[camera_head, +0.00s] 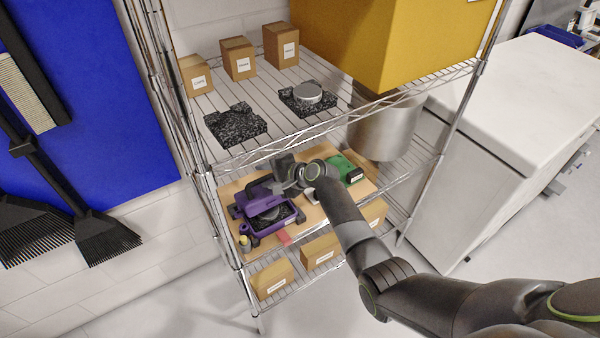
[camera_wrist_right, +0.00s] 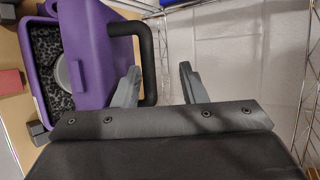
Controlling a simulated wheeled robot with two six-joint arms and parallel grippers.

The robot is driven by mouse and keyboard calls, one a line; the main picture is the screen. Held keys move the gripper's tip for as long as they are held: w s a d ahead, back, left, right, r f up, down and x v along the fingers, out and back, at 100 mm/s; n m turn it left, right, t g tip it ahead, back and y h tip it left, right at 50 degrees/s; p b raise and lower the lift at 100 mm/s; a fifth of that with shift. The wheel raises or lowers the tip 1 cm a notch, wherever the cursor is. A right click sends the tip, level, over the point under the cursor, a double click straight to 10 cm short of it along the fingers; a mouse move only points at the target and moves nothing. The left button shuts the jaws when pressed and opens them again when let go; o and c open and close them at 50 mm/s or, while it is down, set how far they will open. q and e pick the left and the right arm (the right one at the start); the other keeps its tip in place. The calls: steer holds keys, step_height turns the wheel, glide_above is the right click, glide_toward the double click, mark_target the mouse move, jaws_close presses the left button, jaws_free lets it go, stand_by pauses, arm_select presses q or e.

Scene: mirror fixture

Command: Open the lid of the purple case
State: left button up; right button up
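The purple case (camera_head: 262,228) sits on the middle shelf of the wire rack. Its purple lid (camera_head: 262,203) is tilted up, apart from the base on one side. In the right wrist view the lid (camera_wrist_right: 84,50) stands partly over the case (camera_wrist_right: 38,85), with speckled dark lining and part of a round grey item visible inside. A black handle (camera_wrist_right: 148,50) sticks out from the lid. My right gripper (camera_wrist_right: 158,78) is open beside the lid, with part of the handle showing between its fingers. In the head view the right gripper (camera_head: 278,178) is at the case's back edge. My left gripper is not in view.
A green case (camera_head: 346,170) sits to the right on the same shelf (camera_head: 322,208). The upper shelf, with speckled black blocks (camera_head: 236,125), and its wire edge (camera_head: 300,141) are close above the arm. Cardboard boxes (camera_head: 272,279) stand below. A rack post shows near the gripper.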

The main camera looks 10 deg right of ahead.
steer(key=v, duration=1.4)
steer(key=shift+s+d+b, duration=0.2)
steer(key=shift+s+b, duration=0.05)
steer(key=shift+b, duration=0.05)
steer(key=shift+r, duration=0.1)
